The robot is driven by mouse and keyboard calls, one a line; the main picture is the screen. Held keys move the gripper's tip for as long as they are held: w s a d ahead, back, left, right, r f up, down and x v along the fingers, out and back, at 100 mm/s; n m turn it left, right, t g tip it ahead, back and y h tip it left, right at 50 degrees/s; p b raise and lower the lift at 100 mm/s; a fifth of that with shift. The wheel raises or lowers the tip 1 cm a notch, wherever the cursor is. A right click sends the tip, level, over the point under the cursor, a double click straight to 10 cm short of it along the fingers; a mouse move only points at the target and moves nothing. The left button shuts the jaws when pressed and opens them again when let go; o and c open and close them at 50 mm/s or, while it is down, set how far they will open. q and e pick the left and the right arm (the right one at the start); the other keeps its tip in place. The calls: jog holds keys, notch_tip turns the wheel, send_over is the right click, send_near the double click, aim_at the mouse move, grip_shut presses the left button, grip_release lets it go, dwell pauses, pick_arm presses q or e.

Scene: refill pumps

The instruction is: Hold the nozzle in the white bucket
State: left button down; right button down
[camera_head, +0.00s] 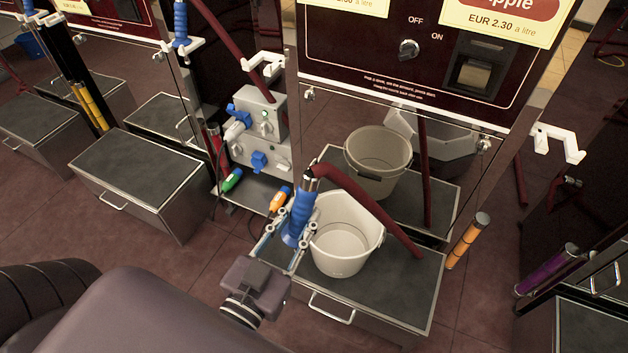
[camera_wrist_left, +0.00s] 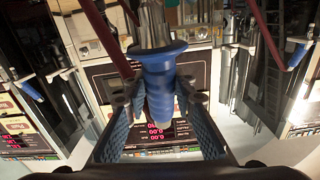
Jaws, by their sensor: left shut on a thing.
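My left gripper (camera_head: 284,238) is shut on the blue handle of the nozzle (camera_head: 300,212), just left of the white bucket. A dark red hose (camera_head: 365,205) runs from the nozzle's top over the bucket to the right. The white bucket (camera_head: 342,262) stands upright and looks empty on a grey-topped platform (camera_head: 400,300). The nozzle's handle overlaps the bucket's left rim in the head view; I cannot tell whether its spout is inside. In the left wrist view the blue handle (camera_wrist_left: 158,85) sits between the two fingers (camera_wrist_left: 158,108). My right gripper is not in view.
The pump's mirror-like front (camera_head: 340,120) stands behind the bucket and reflects a second bucket. A white hook holder (camera_head: 555,140) is at right and another (camera_head: 262,64) at left. A grey box with plugs (camera_head: 258,130) is behind left. Another platform (camera_head: 140,175) is at left.

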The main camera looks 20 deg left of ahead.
pick_arm(q)
jog(key=w+d+f, duration=0.1)
jog(key=w+f, duration=0.2)
jog(key=w, duration=0.3)
jog(key=w+d+f+h, duration=0.1)
jog(key=w+f, duration=0.2)
jog(key=w, duration=0.3)
jog(key=w+d+f, duration=0.1)
jog(key=w+f, duration=0.2)
jog(key=w, duration=0.4)
notch_tip(320, 180, down, 10)
jog(key=shift+s+m, duration=0.2)
jog(key=shift+m, duration=0.2)
jog(key=shift+f, duration=0.1)
